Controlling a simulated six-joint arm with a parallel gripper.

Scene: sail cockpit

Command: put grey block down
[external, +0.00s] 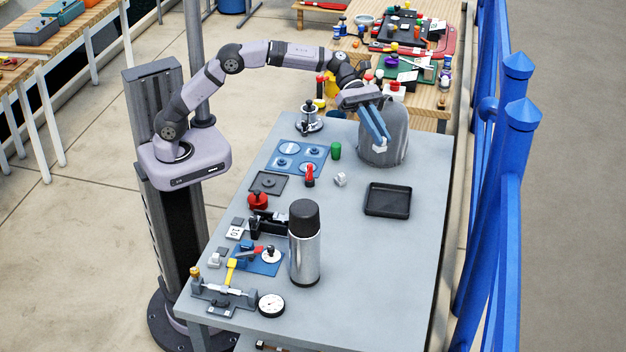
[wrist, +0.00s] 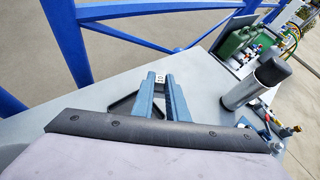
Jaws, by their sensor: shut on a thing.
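My gripper (external: 377,135) is shut on a small light grey block (external: 380,147), held at the fingertips above the table. In the wrist view the fingers (wrist: 160,90) point away from the camera, and the block (wrist: 160,78) shows a dark marking on one face between them. In the external view the block overlaps the large grey rounded container (external: 392,125); I cannot tell how far apart they are. The fingers hide part of the block.
A black square tray (external: 387,213) lies on the grey table (external: 370,280), right of a small pale block (external: 340,179). A steel flask (external: 304,250) stands nearer the front. A green cup (external: 336,151) is nearby. Blue railing (external: 508,150) runs along the right. The front right tabletop is clear.

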